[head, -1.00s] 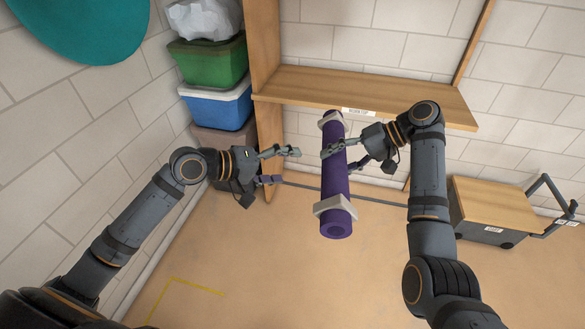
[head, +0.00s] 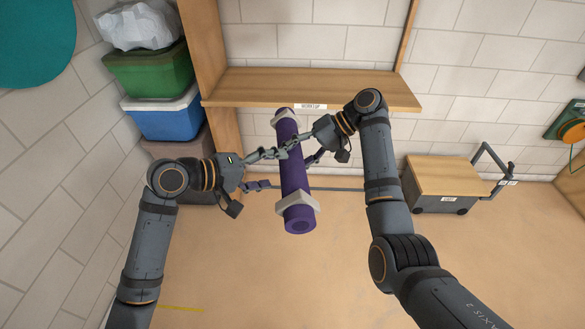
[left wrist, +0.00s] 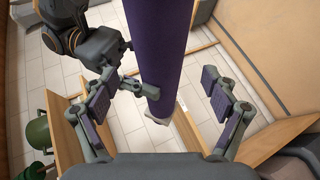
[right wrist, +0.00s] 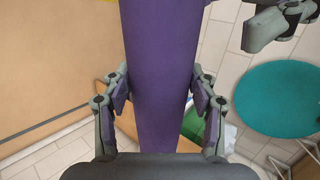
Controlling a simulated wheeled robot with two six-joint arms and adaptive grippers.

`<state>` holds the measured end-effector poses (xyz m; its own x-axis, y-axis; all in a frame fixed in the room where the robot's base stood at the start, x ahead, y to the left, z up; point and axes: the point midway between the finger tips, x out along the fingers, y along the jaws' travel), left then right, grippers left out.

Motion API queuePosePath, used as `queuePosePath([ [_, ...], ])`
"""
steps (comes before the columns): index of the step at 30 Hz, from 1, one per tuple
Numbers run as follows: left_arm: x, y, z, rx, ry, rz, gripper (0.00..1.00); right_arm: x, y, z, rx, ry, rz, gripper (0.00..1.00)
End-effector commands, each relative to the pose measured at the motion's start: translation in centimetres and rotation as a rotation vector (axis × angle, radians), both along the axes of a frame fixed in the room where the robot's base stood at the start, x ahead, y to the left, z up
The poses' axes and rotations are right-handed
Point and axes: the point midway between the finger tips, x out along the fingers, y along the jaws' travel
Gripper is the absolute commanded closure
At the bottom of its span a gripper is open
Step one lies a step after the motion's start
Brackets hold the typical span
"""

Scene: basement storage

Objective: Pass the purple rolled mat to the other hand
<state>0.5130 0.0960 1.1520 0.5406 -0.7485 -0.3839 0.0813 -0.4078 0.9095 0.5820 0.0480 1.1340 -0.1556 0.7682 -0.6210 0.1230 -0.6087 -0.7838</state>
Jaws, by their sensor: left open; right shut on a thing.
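The purple rolled mat (head: 293,165) hangs in the air, roughly upright in the head view, with a pale band near each end. My right gripper (head: 289,152) is shut on its middle from the right. In the right wrist view the mat (right wrist: 160,70) runs between both fingers (right wrist: 161,95). My left gripper (head: 275,168) is open at the mat's left side, its fingertips close to it. In the left wrist view the mat (left wrist: 160,45) lies ahead of the spread left fingers (left wrist: 160,95); whether they touch it, I cannot tell.
A wooden worktop (head: 310,88) stands behind the mat. Stacked at the left are a green bin (head: 148,72) and a blue bin (head: 163,115). A low wood-topped cart (head: 447,180) stands at the right. The floor (head: 290,275) below the mat is clear.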

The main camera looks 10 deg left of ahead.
Motion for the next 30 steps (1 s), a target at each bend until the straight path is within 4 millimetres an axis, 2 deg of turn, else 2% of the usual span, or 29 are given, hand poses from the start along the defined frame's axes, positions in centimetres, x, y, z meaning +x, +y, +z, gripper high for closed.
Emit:
queuePosePath([
  [6, 1.9, -2.7, -1.3, -0.008, 0.003, -0.001, 0.14, 0.0, 0.0, 0.1, 0.001, -0.002, 0.000, 0.88],
  [12, 3.2, -4.5, -2.3, -0.004, 0.003, -0.001, 0.14, 0.0, 0.0, 0.1, 0.001, -0.002, 0.000, 0.88],
  [23, 3.5, -5.0, -2.6, 0.002, 0.001, -0.001, 0.14, 0.0, 0.0, 0.1, 0.001, -0.002, 0.000, 0.88],
  [30, 3.5, -4.9, -2.6, 0.001, 0.001, -0.001, 0.45, 0.0, 0.0, 0.1, 0.001, -0.002, 0.000, 0.88],
])
